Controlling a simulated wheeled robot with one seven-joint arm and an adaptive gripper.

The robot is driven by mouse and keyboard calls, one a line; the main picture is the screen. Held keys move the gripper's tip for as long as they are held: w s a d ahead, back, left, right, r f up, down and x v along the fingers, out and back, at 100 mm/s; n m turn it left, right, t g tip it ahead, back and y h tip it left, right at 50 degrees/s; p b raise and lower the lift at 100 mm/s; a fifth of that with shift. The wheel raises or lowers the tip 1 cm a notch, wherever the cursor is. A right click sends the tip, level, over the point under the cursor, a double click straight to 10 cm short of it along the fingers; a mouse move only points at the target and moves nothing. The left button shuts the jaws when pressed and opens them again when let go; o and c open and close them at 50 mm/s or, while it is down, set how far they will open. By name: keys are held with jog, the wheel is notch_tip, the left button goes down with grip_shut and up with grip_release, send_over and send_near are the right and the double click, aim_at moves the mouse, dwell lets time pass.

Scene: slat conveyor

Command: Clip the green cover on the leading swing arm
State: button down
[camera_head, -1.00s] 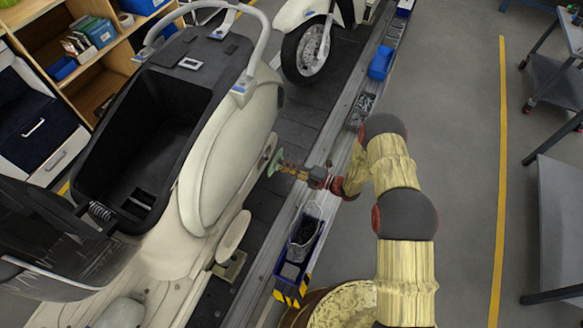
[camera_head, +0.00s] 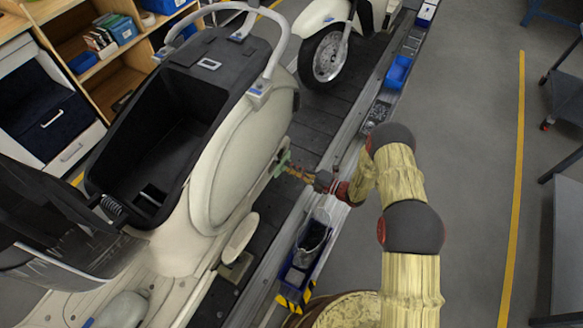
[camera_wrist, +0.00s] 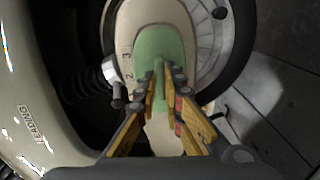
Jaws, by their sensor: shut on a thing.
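The green cover (camera_head: 281,163) is at the rear side of the near cream scooter (camera_head: 245,165). In the wrist view the green cover (camera_wrist: 150,45) lies over the cream swing arm (camera_wrist: 140,12), which carries the marks 2 and 3. My gripper (camera_head: 290,168) is shut on the cover's upright rib; its yellow fingers (camera_wrist: 164,80) pinch the rib from both sides. The cover looks lined up along the arm. I cannot tell whether it touches or is clipped. A "LEADING" label (camera_wrist: 33,123) is on the body panel at left.
A second scooter's wheel (camera_head: 326,55) stands farther along the slat conveyor (camera_head: 305,128). A blue bin (camera_head: 303,252) and smaller bins sit on the conveyor's right edge. A dark coil spring (camera_wrist: 85,82) and knob are left of the cover.

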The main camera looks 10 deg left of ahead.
jog(key=shift+w+a, duration=0.1)
jog(key=shift+a, duration=0.05)
dwell(0.5)
jog(key=shift+w+a, duration=0.1)
jog(key=shift+a, duration=0.25)
jog(key=shift+b+x, duration=0.45)
jog(key=shift+x, duration=0.45)
dwell(0.5)
jog(key=c, duration=1.9)
grip_release()
jog(key=shift+o, duration=0.4)
jog(key=v, duration=1.2)
